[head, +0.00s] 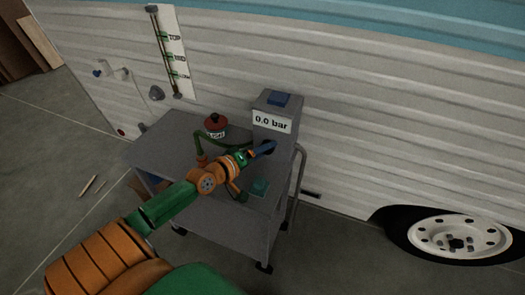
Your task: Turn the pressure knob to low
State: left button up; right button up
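A grey box (286,108) with a "0.0 bar" display (272,121) stands at the back right of a grey cart. My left arm reaches in from the lower left. My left gripper (265,150) is at the front face of the box, just below the display. A dark round part, possibly the pressure knob, shows only in part beside the fingertips; the gripper covers most of it. Its setting cannot be read. I cannot tell whether the fingers touch it or are closed on it. My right gripper is out of view.
The cart (165,135) stands against the camper's ribbed wall (375,110). A red-topped canister (215,127) with a green hose stands on it. A wheel (458,236) is at right.

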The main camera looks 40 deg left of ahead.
pick_arm(q)
jog(key=shift+o, duration=0.2)
jog(key=p+v, duration=0.1)
jog(key=v, duration=0.6)
dwell(0.4)
